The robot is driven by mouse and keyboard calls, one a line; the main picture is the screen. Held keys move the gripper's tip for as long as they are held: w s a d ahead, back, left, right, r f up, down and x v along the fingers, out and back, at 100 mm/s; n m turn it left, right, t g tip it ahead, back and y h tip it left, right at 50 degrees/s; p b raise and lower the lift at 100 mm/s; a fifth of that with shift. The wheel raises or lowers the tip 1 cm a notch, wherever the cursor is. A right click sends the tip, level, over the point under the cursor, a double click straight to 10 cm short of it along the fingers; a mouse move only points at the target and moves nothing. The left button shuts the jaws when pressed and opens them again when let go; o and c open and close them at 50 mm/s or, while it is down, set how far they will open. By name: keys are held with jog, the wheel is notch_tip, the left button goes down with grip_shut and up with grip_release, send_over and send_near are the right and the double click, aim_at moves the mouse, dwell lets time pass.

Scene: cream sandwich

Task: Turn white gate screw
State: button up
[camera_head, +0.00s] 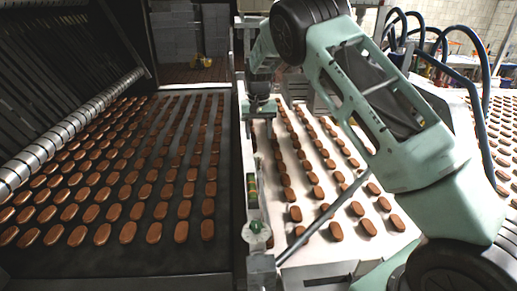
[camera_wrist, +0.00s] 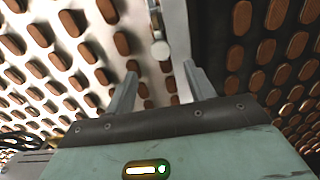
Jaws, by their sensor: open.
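A small white round knob, which looks like the white gate screw (camera_wrist: 160,50), sits on a pale metal rail (camera_wrist: 175,30) in the wrist view. My gripper (camera_wrist: 162,82) is open, with one finger on each side of the line to the knob. The knob appears beyond the fingertips and nothing is between the fingers that I can make out. In the head view my gripper (camera_head: 262,108) points down over the far part of the rail between the two conveyors.
A dark conveyor (camera_head: 100,255) with rows of brown biscuits lies left of the rail. A pale conveyor (camera_head: 350,245) with more biscuits lies to the right. A thin rod (camera_head: 325,215) crosses the pale conveyor.

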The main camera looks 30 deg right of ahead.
notch_tip(320, 180, down, 8)
jog(key=shift+f+p, duration=0.15)
jog(key=shift+p, duration=1)
jog(key=c, duration=1)
